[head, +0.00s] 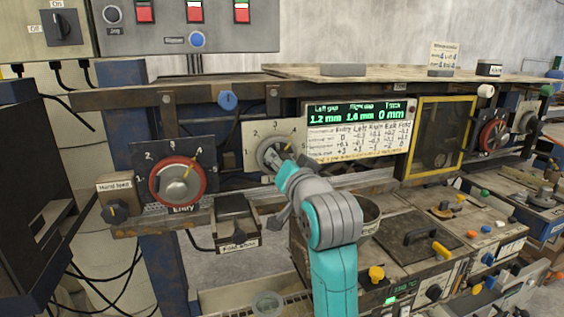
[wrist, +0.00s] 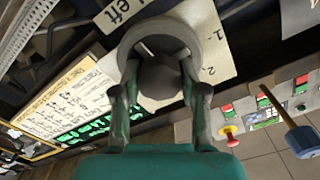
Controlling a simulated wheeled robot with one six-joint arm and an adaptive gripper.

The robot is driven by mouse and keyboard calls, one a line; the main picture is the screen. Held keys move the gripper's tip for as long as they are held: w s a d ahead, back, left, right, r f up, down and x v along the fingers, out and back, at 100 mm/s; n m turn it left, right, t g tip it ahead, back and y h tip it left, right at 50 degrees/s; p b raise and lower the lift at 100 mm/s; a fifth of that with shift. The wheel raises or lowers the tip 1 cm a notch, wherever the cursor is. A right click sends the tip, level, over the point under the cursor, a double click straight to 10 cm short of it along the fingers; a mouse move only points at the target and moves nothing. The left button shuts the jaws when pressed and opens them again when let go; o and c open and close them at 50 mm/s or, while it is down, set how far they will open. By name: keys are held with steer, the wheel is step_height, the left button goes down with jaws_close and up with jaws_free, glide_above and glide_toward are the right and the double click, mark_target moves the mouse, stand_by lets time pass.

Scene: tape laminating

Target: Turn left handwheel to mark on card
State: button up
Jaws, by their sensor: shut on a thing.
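The left handwheel (head: 269,149) is a grey ring wheel on a pale dial plate (head: 252,133) with numbers around it. In the wrist view the wheel (wrist: 207,42) fills the top middle, beside the word "left". My gripper (wrist: 160,88) is shut on the left handwheel, its two fingers on either side of the hub. In the head view my gripper (head: 284,168) covers the wheel's lower right. The card (head: 357,142) hangs right of the wheel; its small print is hard to read. The display (head: 352,112) above it reads left gap 1.2 mm, right gap 1.6 mm, track 0 mm.
A red-rimmed Entry handwheel (head: 177,184) is at the left and another red wheel (head: 492,135) at the right. A yellow-framed window (head: 441,137) stands right of the card. A small dark box (head: 235,222) sits below the dial. Machine units with knobs (head: 408,240) crowd the lower right.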

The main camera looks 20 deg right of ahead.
stand_by(0.4)
steer(key=o, duration=1.1)
steer(key=shift+o, duration=0.2)
steer(key=s, duration=1.2)
steer(key=shift+s, duration=0.1)
